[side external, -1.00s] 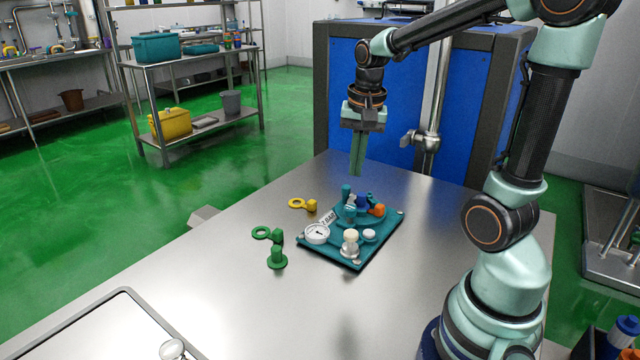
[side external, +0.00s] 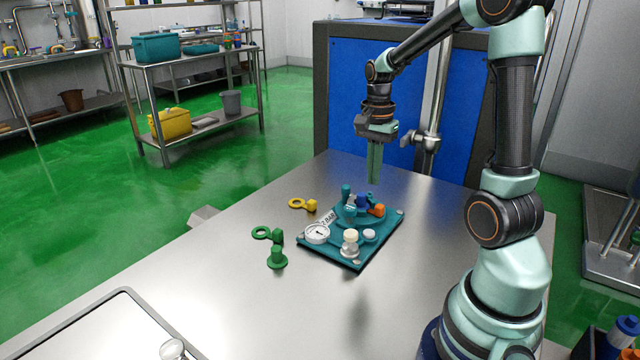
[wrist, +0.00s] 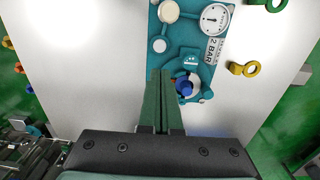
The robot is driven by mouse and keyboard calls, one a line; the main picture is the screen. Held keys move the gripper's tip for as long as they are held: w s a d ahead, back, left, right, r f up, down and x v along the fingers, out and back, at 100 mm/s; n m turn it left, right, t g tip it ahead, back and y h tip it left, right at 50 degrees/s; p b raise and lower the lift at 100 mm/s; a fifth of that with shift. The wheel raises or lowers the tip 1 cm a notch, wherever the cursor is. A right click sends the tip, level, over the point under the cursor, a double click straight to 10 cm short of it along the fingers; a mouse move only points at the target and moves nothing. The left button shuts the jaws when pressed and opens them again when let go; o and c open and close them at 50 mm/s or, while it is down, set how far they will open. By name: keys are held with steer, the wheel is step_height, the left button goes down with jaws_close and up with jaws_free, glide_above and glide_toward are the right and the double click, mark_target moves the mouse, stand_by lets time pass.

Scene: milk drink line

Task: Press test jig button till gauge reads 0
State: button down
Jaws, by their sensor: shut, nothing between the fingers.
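The test jig is a teal plate (side external: 378,240) on the steel table. It carries a round white gauge (side external: 316,233) at its left corner, with a dark needle too small to read in the side view; the gauge also shows in the wrist view (wrist: 214,19). A cream-topped knob (side external: 351,238) and a smaller white-topped round part (side external: 369,235) stand near the front; I cannot tell which is the button. A valve with blue and orange parts (side external: 363,203) sits at the back. My gripper (side external: 374,182) is shut and empty, pointing down above the jig's far side, apart from it.
A yellow ring tag (side external: 302,204) and a green ring tag (side external: 267,235) lie left of the jig, by a green peg (side external: 277,258). A tray (side external: 100,325) is at the front left. The table (side external: 230,290) is clear between.

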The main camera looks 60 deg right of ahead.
mark_target(369, 232)
step_height(369, 232, down, 13)
steer(key=shift+s+a+r, duration=0.1)
steer(key=shift+s+a, duration=0.05)
stand_by(0.4)
steer(key=shift+s+f, duration=0.1)
steer(key=shift+f, duration=0.95)
step_height(369, 232, up, 15)
steer(key=w, duration=0.1)
steer(key=shift+d+r, duration=0.15)
steer(key=shift+d, duration=0.15)
steer(key=shift+a, duration=0.1)
